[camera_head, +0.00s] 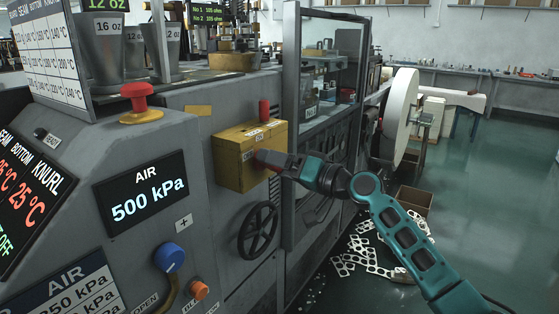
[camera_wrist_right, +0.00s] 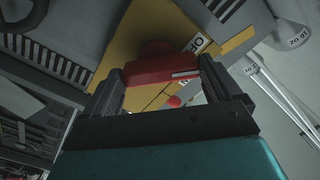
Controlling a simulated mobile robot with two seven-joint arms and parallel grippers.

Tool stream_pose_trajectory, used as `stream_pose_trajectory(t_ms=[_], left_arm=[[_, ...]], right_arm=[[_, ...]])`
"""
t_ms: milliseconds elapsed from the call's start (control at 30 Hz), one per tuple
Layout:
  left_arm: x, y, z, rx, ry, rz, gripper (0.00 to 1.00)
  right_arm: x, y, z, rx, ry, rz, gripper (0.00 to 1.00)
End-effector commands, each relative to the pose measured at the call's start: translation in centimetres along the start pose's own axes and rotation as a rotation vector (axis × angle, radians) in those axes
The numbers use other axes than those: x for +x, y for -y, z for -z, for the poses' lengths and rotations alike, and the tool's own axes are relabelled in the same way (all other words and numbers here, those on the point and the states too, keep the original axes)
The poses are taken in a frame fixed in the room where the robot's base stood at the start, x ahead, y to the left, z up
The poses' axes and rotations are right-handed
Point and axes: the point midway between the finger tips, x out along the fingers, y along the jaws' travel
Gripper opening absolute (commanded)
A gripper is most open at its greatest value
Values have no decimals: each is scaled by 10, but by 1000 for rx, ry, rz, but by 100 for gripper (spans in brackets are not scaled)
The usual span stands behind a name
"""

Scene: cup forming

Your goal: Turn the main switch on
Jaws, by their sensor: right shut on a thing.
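The main switch is a yellow box (camera_head: 234,160) on the machine's grey side, with a red part on top (camera_head: 264,110). My right gripper (camera_head: 272,161) is at the front face of this box, its arm coming in from the lower right. In the right wrist view, the gripper's two dark fingers (camera_wrist_right: 160,85) are shut on a red handle (camera_wrist_right: 158,69) in front of the yellow plate (camera_wrist_right: 128,40). A label beside the handle is partly readable. The fingers hide part of the handle in the head view. My left gripper is not in view.
A black handwheel (camera_head: 258,230) sits below the box. A red emergency button (camera_head: 138,98), an air display (camera_head: 142,192) and a blue knob (camera_head: 170,257) are to the left. A glazed guard (camera_head: 330,95) stands behind. Punched scraps (camera_head: 362,258) lie on the floor; open floor is at right.

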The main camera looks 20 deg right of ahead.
Motion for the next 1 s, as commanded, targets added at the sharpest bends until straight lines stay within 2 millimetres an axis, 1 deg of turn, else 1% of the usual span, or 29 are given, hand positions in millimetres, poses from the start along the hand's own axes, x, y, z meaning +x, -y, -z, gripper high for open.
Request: stream_pose_trajectory(t_ms=[33, 300, 600, 800, 1000], left_arm=[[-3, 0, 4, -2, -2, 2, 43], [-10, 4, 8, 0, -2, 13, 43], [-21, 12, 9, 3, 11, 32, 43], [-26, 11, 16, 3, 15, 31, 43], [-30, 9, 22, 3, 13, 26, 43]], right_arm=[[0, 2, 2, 48, -1, 0, 61], [0, 2, 3, 305, 0, 0, 61], [0, 1, 4, 572, -1, -1, 61], [0, 1, 4, 707, -1, 0, 61], [0, 0, 4, 795, -2, 0, 61]])
